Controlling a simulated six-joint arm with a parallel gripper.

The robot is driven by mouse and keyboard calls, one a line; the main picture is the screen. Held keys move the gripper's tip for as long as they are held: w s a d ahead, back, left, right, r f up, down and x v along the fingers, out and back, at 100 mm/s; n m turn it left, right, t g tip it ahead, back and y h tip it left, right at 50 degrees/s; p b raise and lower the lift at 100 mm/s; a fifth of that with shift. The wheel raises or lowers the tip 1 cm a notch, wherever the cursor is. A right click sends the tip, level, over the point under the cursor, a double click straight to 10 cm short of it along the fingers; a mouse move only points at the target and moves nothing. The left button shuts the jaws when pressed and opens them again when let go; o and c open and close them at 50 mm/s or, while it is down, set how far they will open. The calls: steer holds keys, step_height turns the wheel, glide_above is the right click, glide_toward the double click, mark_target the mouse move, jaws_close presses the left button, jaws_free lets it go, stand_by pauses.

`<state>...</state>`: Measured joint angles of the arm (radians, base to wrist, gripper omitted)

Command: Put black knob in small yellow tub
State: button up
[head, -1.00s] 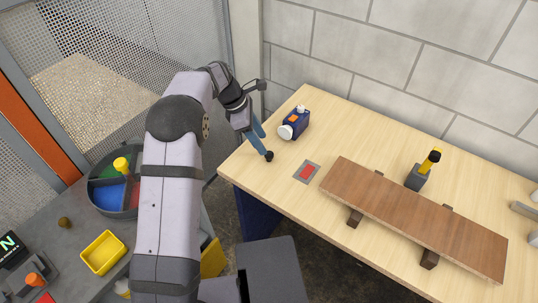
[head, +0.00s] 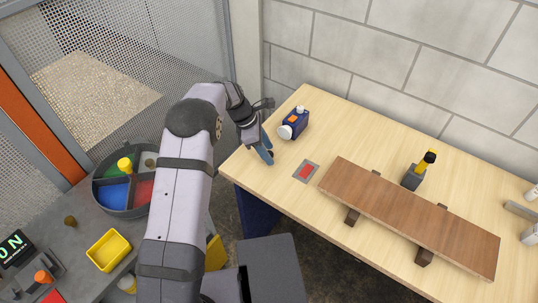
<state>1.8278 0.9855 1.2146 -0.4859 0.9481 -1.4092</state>
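My gripper (head: 266,151), with blue fingers, is low over the left end of the wooden table, left of the red-and-grey patch. A small dark spot shows at its fingers and may be the black knob; I cannot tell whether it is gripped. The fingers overlap from this angle, so their opening is unclear. A small open yellow tub (head: 108,250) stands on the grey bench at lower left, beyond my arm from the gripper. It looks empty.
A round divided tray (head: 124,205) with coloured sections stands behind the tub, partly behind my arm. A raised brown board (head: 410,217) and a yellow-topped tool (head: 420,170) are farther right.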

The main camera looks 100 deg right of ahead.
jaws_close()
steer(key=shift+r, duration=0.1)
step_height(320, 180, up, 10)
steer(key=b, duration=0.3)
